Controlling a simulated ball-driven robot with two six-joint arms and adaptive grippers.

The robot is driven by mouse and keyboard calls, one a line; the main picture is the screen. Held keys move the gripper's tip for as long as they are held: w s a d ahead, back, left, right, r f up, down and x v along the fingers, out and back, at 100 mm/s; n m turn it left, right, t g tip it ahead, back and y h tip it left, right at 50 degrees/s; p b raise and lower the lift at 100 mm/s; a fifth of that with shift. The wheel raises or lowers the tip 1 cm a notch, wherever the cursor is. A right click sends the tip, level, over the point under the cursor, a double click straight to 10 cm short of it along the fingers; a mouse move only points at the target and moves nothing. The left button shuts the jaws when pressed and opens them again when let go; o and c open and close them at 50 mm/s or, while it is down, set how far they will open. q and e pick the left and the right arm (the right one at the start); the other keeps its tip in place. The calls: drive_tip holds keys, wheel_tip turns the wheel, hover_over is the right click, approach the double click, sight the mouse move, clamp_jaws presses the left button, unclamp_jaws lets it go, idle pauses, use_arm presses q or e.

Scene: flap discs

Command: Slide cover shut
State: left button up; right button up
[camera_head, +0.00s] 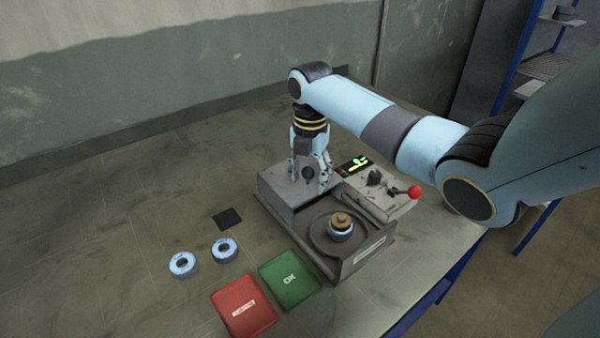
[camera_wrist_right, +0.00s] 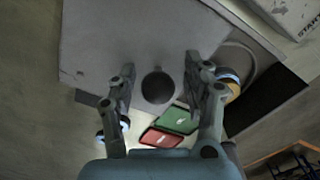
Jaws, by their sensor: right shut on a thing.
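The grey cover (camera_head: 283,196) sits over the back left part of the machine, and its flat top fills much of the right wrist view (camera_wrist_right: 110,40). A dark round knob (camera_head: 307,174) stands on it; the knob also shows in the right wrist view (camera_wrist_right: 158,87). My right gripper (camera_head: 318,178) is down at the cover, its fingers on either side of the knob and shut on it. The front of the machine is uncovered: a round dark recess (camera_head: 318,235) holds a small stack of discs (camera_head: 341,222) with a tan top. My left gripper is not in view.
A control panel with a lit display (camera_head: 355,164) and a red-ball lever (camera_head: 414,192) stands right of the cover. Two blue-rimmed discs (camera_head: 183,264), a black square (camera_head: 228,218), a red pad (camera_head: 244,306) and a green OK pad (camera_head: 289,281) lie in front. The left table is clear.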

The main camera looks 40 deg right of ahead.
sight(335, 216)
drive_tip(key=shift+s+a+f+p, duration=0.2)
drive_tip(key=shift+s+p, duration=0.15)
drive_tip(key=shift+s, duration=0.15)
drive_tip(key=shift+s+a+f+p, duration=0.15)
drive_tip(key=shift+s+p, duration=0.15)
drive_tip(key=shift+s, duration=0.2)
drive_tip(key=s+p, duration=0.3)
drive_tip(key=s, duration=0.1)
drive_tip(key=shift+s+a+p, duration=0.1)
drive_tip(key=shift+a+p, duration=0.15)
drive_tip(key=shift+p, duration=0.15)
drive_tip(key=shift+o, duration=0.2)
drive_tip(key=shift+s+a+f, duration=0.1)
drive_tip(key=shift+s+a, duration=0.1)
drive_tip(key=shift+s, duration=1.5)
drive_tip(key=shift+o, duration=0.7)
drive_tip(key=shift+s+a, duration=0.15)
drive_tip(key=shift+s, duration=1.1)
drive_tip(key=shift+s+a, duration=0.1)
drive_tip(key=shift+s, duration=1.15)
drive_tip(key=shift+o, duration=1.4)
drive_tip(key=shift+w, duration=0.15)
drive_tip(key=shift+d, duration=0.1)
wheel_tip(335, 216, up, 8)
drive_tip(key=shift+w+r+p, duration=0.2)
drive_tip(key=shift+r+p, duration=0.05)
drive_tip(key=shift+p, duration=0.05)
drive_tip(key=shift+d, duration=0.1)
